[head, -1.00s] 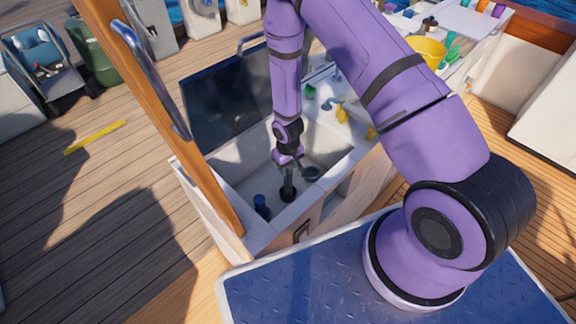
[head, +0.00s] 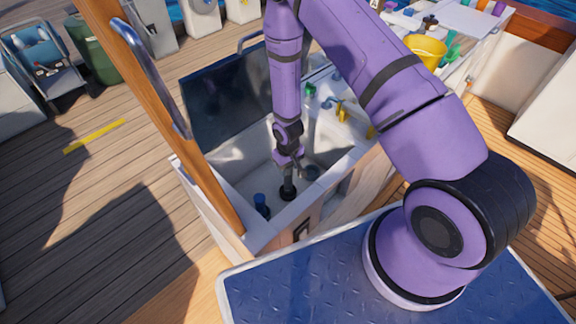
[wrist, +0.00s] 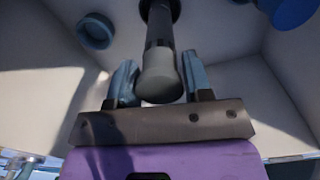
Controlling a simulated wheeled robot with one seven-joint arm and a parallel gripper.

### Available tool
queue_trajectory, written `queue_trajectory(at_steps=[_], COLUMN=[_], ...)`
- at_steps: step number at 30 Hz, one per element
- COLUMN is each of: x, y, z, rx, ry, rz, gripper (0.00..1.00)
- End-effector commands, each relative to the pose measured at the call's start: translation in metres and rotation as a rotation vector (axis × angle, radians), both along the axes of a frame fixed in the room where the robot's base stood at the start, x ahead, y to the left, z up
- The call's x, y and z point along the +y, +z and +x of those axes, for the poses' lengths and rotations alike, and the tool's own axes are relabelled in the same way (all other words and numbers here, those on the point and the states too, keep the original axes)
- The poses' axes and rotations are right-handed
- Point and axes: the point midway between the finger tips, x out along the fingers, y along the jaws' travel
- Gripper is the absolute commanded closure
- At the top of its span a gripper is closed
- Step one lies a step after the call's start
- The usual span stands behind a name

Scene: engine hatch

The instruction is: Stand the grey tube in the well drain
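The grey tube (wrist: 160,78) is dark with a lighter grey near end. It stands roughly upright with its lower end at the dark ring of the well drain (wrist: 165,8). In the head view the tube (head: 288,182) rises from the drain (head: 288,194) on the well floor. My gripper (wrist: 160,76) is just above, pointing down, with one blue-grey finger on each side of the tube's top end. Narrow gaps show between the fingers and the tube, so it looks open. How deep the tube sits in the drain is hard to see.
A blue cylinder (head: 261,203) stands in the well left of the tube. A dark round fitting (head: 312,172) is to the right. The well's pale walls, the wooden post (head: 165,120) and the raised dark hatch lid (head: 230,98) hem in my arm.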

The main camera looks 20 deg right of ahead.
Motion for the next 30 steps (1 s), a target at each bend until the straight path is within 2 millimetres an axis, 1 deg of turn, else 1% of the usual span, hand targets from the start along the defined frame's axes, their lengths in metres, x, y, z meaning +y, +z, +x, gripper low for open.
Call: queue_trajectory(at_steps=[8,11,30], x=[0.0,0.0,0.0], y=[0.0,0.003,0.047], z=[0.0,0.0,0.001], rx=[0.0,-0.001,-0.002], ry=[0.0,0.0,-0.001], rz=[0.0,0.0,0.0], gripper=[0.47,0.47,0.47])
